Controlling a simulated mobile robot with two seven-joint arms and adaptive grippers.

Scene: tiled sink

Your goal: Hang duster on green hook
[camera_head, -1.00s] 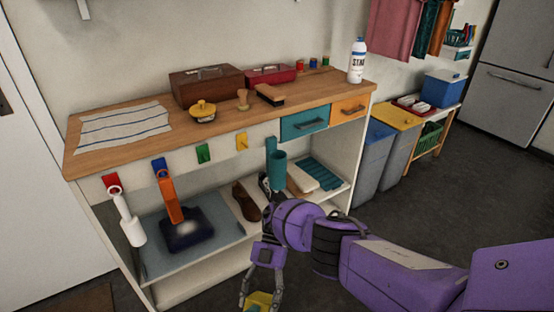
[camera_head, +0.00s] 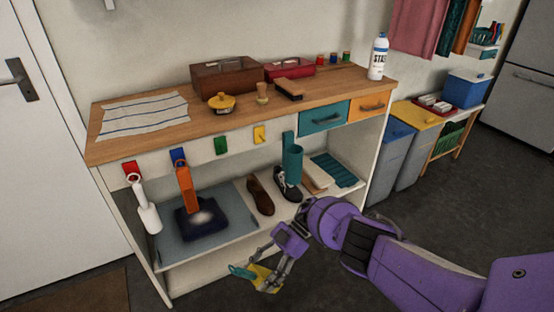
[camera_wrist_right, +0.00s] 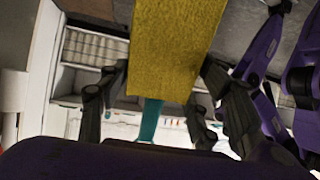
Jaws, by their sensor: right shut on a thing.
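The green hook (camera_head: 221,145) is on the front edge of the wooden bench, between the blue hook (camera_head: 178,155) and the yellow hook (camera_head: 259,134), and is bare. My right gripper (camera_head: 264,272) is shut on the yellow duster (camera_head: 266,279), low in front of the shelf unit and below the hook. A teal end (camera_head: 242,271) sticks out of the duster to the left. In the right wrist view the yellow duster (camera_wrist_right: 175,45) passes between the fingers, with a teal strip (camera_wrist_right: 150,120) below it. My left gripper is not in view.
A white roller (camera_head: 147,211) hangs at the red hook (camera_head: 131,168), and an orange-handled tool (camera_head: 187,190) at the blue hook. Shoes (camera_head: 260,195) stand on the lower shelf. Floor in front is clear.

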